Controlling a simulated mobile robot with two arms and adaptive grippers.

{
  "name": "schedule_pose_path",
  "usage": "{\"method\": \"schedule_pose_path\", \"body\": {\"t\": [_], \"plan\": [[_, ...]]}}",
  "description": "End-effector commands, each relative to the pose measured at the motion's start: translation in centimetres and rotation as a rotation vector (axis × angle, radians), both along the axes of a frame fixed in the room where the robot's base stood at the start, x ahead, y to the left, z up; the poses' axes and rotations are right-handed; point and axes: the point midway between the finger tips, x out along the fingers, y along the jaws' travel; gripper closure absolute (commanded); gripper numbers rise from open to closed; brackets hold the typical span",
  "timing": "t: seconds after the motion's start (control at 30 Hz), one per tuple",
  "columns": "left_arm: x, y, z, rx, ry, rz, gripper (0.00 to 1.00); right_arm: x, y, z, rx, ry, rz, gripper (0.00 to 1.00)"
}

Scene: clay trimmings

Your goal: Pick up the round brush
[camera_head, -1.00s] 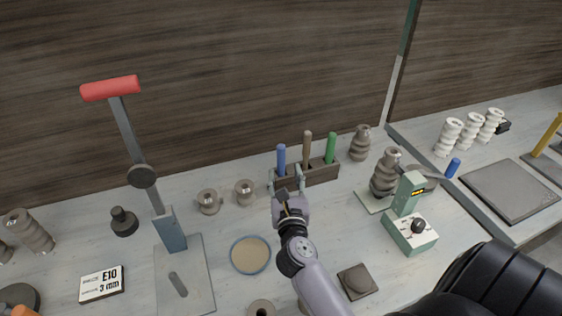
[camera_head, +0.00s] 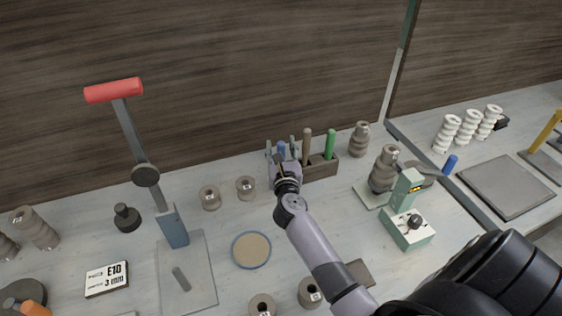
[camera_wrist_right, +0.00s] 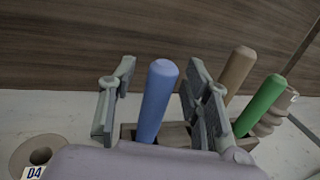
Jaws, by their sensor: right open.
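A dark wooden rack (camera_head: 322,168) holds three upright tools with blue (camera_head: 281,150), brown (camera_head: 306,146) and green (camera_head: 330,144) handles. Their lower ends are hidden in the rack, so I cannot tell by shape which is the round brush. My right gripper (camera_head: 280,147) is open at the rack's left end. In the right wrist view, the blue handle (camera_wrist_right: 158,98) stands between its two spread fingers, with a gap on the left. The brown handle (camera_wrist_right: 238,72) and green handle (camera_wrist_right: 260,105) stand outside the right finger. My left gripper is not in view.
Two small clay spools (camera_head: 246,188) stand left of the rack. A clay vase (camera_head: 359,139) stands right of it, near a green scale (camera_head: 407,228). A round blue-rimmed dish (camera_head: 251,266) lies in front. A red-handled lever press (camera_head: 172,228) stands at left.

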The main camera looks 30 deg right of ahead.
Motion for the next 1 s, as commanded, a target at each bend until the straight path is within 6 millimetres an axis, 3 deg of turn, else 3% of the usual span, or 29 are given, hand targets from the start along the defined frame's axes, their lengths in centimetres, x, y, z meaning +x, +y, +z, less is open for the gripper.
{"method": "schedule_pose_path", "body": {"t": [0.7,1.0], "plan": [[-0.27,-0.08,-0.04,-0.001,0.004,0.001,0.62,-0.05,0.04,-0.01,0.0,0.0,0.0,1.0],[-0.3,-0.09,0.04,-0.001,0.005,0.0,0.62,-0.05,0.04,0.15,0.0,-0.001,0.0,1.0]]}}
